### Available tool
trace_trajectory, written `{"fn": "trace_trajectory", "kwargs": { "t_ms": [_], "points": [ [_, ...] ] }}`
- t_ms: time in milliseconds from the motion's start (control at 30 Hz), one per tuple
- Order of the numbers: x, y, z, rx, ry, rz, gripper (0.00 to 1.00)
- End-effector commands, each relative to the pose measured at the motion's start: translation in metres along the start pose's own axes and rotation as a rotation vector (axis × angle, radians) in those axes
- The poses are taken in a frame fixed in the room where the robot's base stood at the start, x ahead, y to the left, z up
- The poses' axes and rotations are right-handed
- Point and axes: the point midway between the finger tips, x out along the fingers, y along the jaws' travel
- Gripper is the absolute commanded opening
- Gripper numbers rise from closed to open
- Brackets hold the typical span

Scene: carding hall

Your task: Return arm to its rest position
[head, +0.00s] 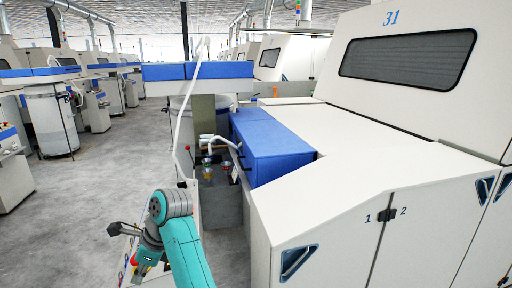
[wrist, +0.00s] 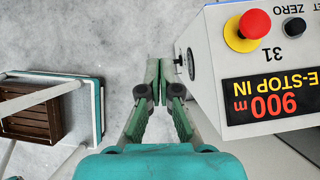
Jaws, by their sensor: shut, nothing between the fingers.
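My teal arm (head: 185,245) rises from the bottom of the head view, bent at a rounded joint in front of the machine's left side. My gripper (wrist: 159,80) shows in the wrist view, its two green-grey fingers together at the tips with nothing between them. It is over the grey floor, just left of a control panel (wrist: 215,90). The panel appears upside down and carries a red mushroom button (wrist: 254,23) on a yellow base, a black knob (wrist: 293,27) and a display (wrist: 272,97) reading "900 m" and "E-STOP IN". My fingertips are hard to make out in the head view.
The white carding machine 31 (head: 340,190) fills the right, with a blue cover (head: 268,145) on its near side. A white pole (head: 181,115) stands beyond my arm. The grey floor aisle (head: 70,210) at left is open, with more machines behind.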

Motion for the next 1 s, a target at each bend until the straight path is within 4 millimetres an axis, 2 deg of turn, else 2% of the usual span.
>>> {"fn": "trace_trajectory", "kwargs": {
  "t_ms": [367, 567, 767, 1000],
  "points": [
    [0.028, -0.003, -0.033, -0.037, -0.016, -0.047, 0.00],
    [0.053, -0.004, -0.064, -0.073, -0.024, -0.092, 0.00],
    [0.085, 0.000, -0.113, -0.131, -0.028, -0.164, 0.00],
    [0.132, 0.020, -0.201, -0.249, -0.003, -0.306, 0.00]
  ]
}}
